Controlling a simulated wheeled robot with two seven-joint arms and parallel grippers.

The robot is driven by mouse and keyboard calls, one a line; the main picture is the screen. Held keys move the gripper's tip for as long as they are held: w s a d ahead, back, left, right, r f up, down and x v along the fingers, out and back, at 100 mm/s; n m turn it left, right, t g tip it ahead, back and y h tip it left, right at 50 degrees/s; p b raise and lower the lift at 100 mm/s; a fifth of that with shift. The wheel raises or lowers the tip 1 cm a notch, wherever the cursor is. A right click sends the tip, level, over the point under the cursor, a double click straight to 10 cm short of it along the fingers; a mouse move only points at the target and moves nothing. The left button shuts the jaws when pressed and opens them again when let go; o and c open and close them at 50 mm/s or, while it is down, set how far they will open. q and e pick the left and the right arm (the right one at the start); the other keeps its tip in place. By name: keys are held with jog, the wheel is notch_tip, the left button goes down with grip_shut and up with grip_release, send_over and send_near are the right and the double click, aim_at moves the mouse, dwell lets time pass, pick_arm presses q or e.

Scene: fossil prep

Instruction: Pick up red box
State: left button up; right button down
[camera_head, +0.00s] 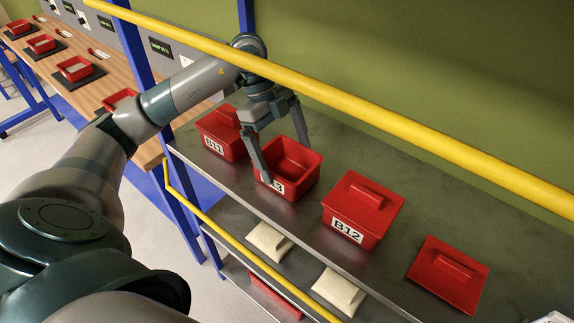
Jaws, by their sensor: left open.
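An open red box (312,185) sits on the dark metal shelf top. Its front label ends in "3"; the rest is covered by a finger of my left gripper (287,166). That gripper is open and points down over this box, one finger at its front left wall and the other by its far right side. Whether the fingers touch the walls is unclear. A lidded red box B11 (212,128) stands to its left, partly behind the gripper. A lidded red box B12 (358,207) stands to its right. My right gripper is not in view.
A loose red lid (440,280) lies at the right of the shelf (310,220). A yellow rail (350,98) crosses above, and another yellow rail (240,246) runs along the front. Cream objects (268,240) lie on the lower shelf. A wooden bench (62,42) holds more red boxes.

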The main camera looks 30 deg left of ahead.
aim_at(287, 176)
pick_arm(q)
jog(key=shift+d+f, duration=0.25)
jog(key=shift+f, duration=0.5)
jog(key=shift+f, duration=0.2)
dwell(0.5)
jog(key=c, duration=1)
jog(key=shift+r, duration=0.1)
jog(key=shift+c, duration=0.2)
jog(key=shift+r, duration=0.7)
notch_tip(287, 176, up, 9)
jog(key=b, duration=0.3)
